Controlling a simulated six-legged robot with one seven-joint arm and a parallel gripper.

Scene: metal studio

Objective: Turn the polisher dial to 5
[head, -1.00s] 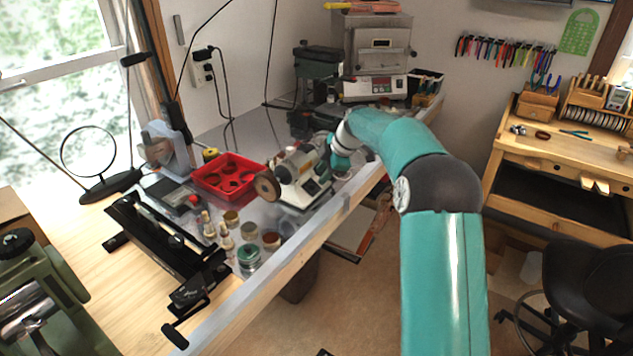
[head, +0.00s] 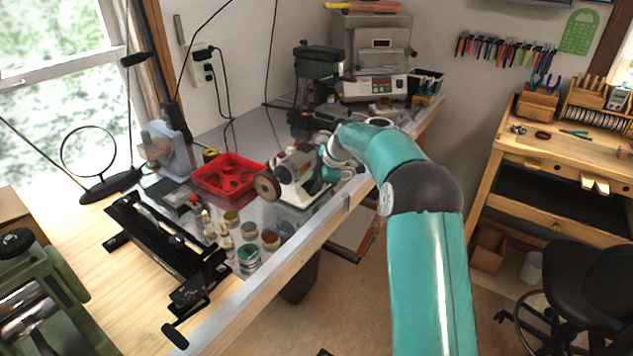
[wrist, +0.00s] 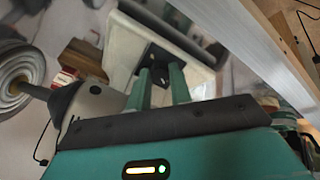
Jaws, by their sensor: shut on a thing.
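The polisher (head: 294,172) stands on the bench, a whitish machine with a round brown wheel on its left end. In the wrist view its pale base (wrist: 122,48) carries a black plate with the small dark dial (wrist: 158,74). My gripper (wrist: 162,82) has its two teal fingers closed around the dial, in front of the black plate. In the head view my gripper (head: 325,174) is at the polisher's right side, and the dial is hidden there. The dial's numbers and pointer cannot be read.
Several small jars (head: 248,256) stand at the bench front. A drill press (head: 318,75) and a grey oven (head: 374,60) are at the back. The bench edge (head: 300,255) runs just below my forearm.

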